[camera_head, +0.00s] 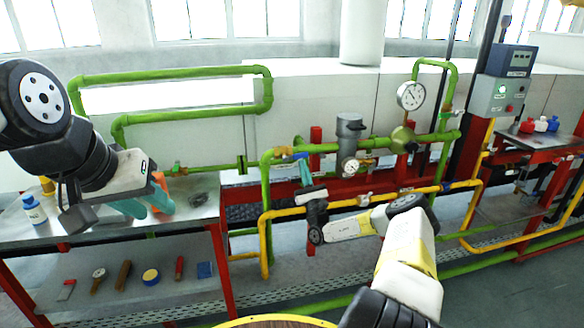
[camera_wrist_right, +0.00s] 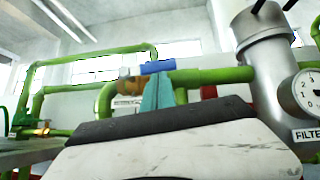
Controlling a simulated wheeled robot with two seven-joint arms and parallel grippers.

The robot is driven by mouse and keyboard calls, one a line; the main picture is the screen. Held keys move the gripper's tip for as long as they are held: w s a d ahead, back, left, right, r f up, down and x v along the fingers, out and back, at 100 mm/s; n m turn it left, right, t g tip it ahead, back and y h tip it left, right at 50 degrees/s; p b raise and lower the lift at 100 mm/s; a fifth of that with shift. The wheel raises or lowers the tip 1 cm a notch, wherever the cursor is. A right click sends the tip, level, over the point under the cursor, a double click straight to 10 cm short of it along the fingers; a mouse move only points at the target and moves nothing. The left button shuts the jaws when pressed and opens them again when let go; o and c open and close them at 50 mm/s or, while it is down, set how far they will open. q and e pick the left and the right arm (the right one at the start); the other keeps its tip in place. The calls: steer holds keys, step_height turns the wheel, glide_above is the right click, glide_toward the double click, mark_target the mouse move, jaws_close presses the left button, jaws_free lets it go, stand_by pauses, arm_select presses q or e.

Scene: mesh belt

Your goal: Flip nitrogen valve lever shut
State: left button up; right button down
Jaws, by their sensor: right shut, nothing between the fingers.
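A brass valve (camera_head: 283,151) sits on the green pipe left of the grey filter; its lever (camera_wrist_right: 157,66) is blue and lies roughly along the pipe in the right wrist view. No label on this valve is readable. My right gripper (camera_head: 305,170) is shut and empty, its teal fingers pointing up at the valve. In the right wrist view the fingertips (camera_wrist_right: 157,88) show just below and in front of the lever; whether they touch it I cannot tell. My left gripper (camera_head: 145,206) hangs over the metal bench at left, its teal fingers apart.
The grey filter (camera_head: 350,130) with a gauge stands right of the valve. A yellow pipe (camera_head: 335,204) runs below, near my right arm. The left bench (camera_head: 85,228) holds a white-and-blue bottle (camera_head: 34,210) and an orange object (camera_head: 160,190) by my left gripper.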

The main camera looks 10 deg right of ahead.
steer(key=r+n+g+y, duration=0.1)
steer(key=n+g+y, duration=0.1)
steer(key=n+y, duration=0.1)
steer(key=r+n+g+y, duration=0.1)
steer(key=n+g+y, duration=0.1)
steer(key=n, duration=0.3)
steer(key=d+r+n+g+y, duration=0.1)
steer(key=r+n+g+y, duration=0.1)
steer(key=n+y, duration=0.2)
steer(key=shift+n+g+y, duration=0.3)
steer(key=shift+n+y, duration=0.1)
steer(key=shift+n, duration=0.2)
steer(key=r+n+g, duration=0.1)
steer(key=n+g, duration=0.1)
steer(key=a+r+n+g, duration=0.1)
steer(key=n+g, duration=0.1)
steer(key=n, duration=0.1)
steer(key=r+n+g, duration=0.1)
steer(key=n+g, duration=0.1)
steer(key=shift+a+r+n, duration=0.35)
steer(key=shift+n, duration=0.05)
glide_toward(306, 157)
steer(key=d+r, duration=0.1)
steer(key=s+d+r, duration=0.1)
steer(key=r, duration=0.1)
